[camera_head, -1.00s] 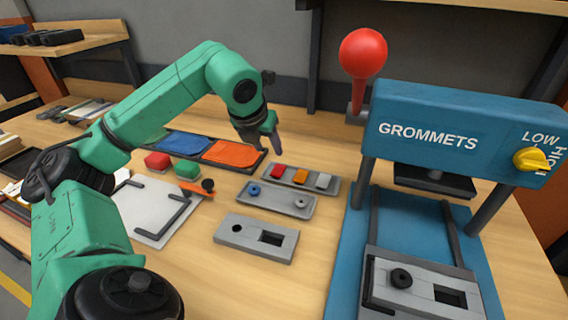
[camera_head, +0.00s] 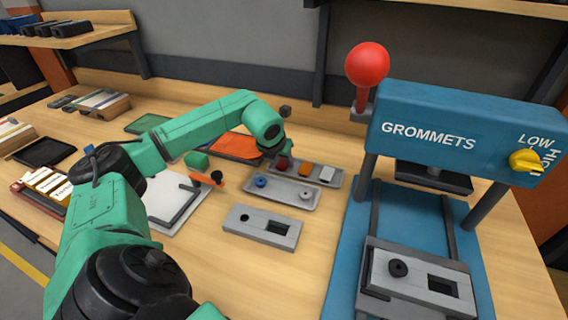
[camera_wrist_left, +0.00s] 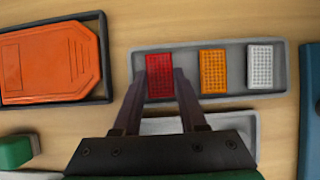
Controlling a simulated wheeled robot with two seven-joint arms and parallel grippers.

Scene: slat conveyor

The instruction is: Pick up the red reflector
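The red reflector (camera_wrist_left: 160,75) is a small ribbed rectangle at the left end of a grey tray (camera_wrist_left: 222,98). It also shows in the head view (camera_head: 283,163), partly hidden by my left gripper (camera_head: 276,155). In the left wrist view my left gripper (camera_wrist_left: 161,74) is open, one fingertip on each side of the red reflector. I cannot tell whether either finger touches it. An orange reflector (camera_wrist_left: 213,70) and a white reflector (camera_wrist_left: 261,66) lie to its right in the same tray. My right gripper is not in view.
A second grey tray (camera_head: 283,193) with a blue and a grey ring lies just in front. A grey plate (camera_head: 262,228) lies nearer. The blue GROMMETS press (camera_head: 460,130) with its red-knobbed lever (camera_head: 367,65) stands at right. An orange sheet in a dark tray (camera_wrist_left: 104,60) lies left.

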